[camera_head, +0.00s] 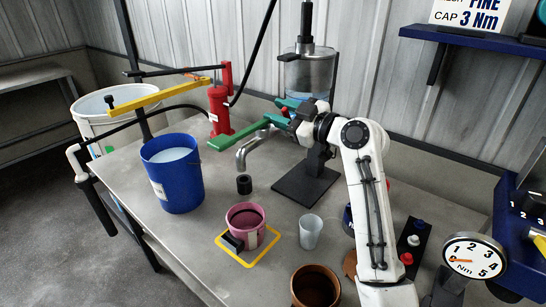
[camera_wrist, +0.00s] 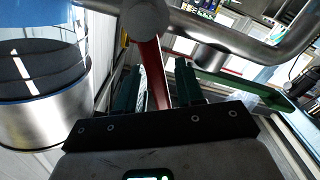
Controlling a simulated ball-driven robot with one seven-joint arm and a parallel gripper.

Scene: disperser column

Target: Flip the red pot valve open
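The red pot valve lever (camera_wrist: 152,72) runs between my gripper's two dark green fingers in the wrist view. Its upper end meets a round grey hub (camera_wrist: 147,20) on the metal pipework. In the head view only a small red piece (camera_head: 285,112) of it shows between the fingers. My gripper (camera_head: 281,111) is beside the pipe below the clear pot (camera_head: 308,75). In the wrist view my gripper (camera_wrist: 160,85) looks open, its fingers on either side of the lever with some gap. Whether a finger touches the lever cannot be told.
A green handle (camera_head: 235,137) and metal spout (camera_head: 245,152) are left of my gripper. Below are a pink pot (camera_head: 246,211) and a clear cup (camera_head: 311,231). A blue bucket (camera_head: 172,176) and red pump (camera_head: 219,108) stand left. The front-left tabletop is partly clear.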

